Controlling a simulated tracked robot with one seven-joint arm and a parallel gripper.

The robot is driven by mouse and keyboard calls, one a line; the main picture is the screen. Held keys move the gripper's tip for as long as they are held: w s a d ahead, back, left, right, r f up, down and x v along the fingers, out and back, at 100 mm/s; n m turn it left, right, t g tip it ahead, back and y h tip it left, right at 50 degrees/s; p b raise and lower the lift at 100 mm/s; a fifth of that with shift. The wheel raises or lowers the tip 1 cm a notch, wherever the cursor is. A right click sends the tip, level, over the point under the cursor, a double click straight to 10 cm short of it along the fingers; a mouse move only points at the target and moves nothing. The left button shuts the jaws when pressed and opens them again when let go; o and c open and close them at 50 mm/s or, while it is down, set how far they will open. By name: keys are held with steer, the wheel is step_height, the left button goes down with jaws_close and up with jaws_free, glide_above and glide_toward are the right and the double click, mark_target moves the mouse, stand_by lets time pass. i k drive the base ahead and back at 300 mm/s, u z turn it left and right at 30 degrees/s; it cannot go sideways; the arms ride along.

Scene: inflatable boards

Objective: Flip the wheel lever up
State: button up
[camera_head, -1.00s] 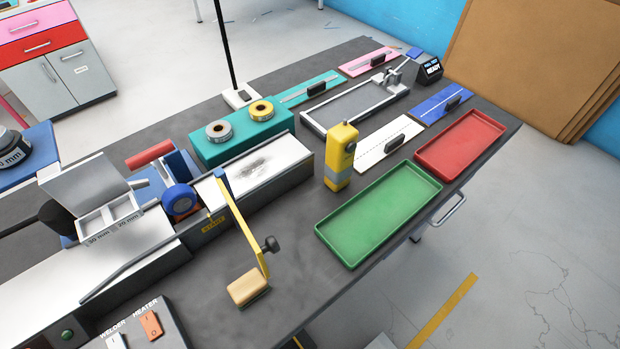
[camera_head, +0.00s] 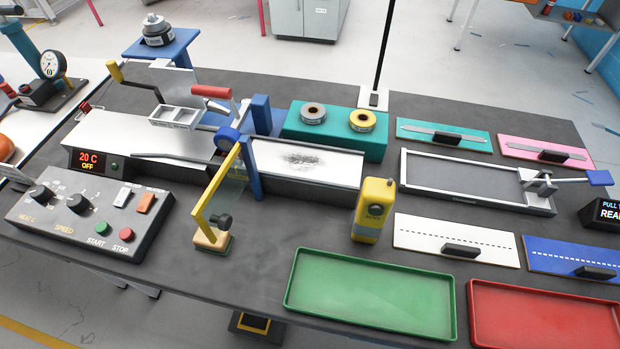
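A welding machine (camera_head: 150,132) stands on the left half of the dark bench. A blue wheel (camera_head: 228,136) sits near its middle. A lever with a red handle (camera_head: 211,92) rises just behind and left of the wheel; I take this as the wheel lever. Its handle lies nearly level, and its lower end is partly hidden by the machine parts around it. A second lever with a yellow grip (camera_head: 115,71) and a dark arm is farther left. My gripper is not in view.
A control box (camera_head: 92,218) with knobs and switches is at the left front. A yellow upright frame (camera_head: 217,186) with a black knob stands before the wheel.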

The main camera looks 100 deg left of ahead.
mark_target(212, 92)
steer(key=z, duration=0.5)
steer(key=i, duration=0.2)
steer(key=u, duration=1.85)
steer(key=i, duration=0.15)
steer(key=u, duration=2.65)
steer(key=k, duration=0.5)
steer(key=u, duration=0.2)
steer(key=i, duration=0.55)
steer(key=z, duration=0.15)
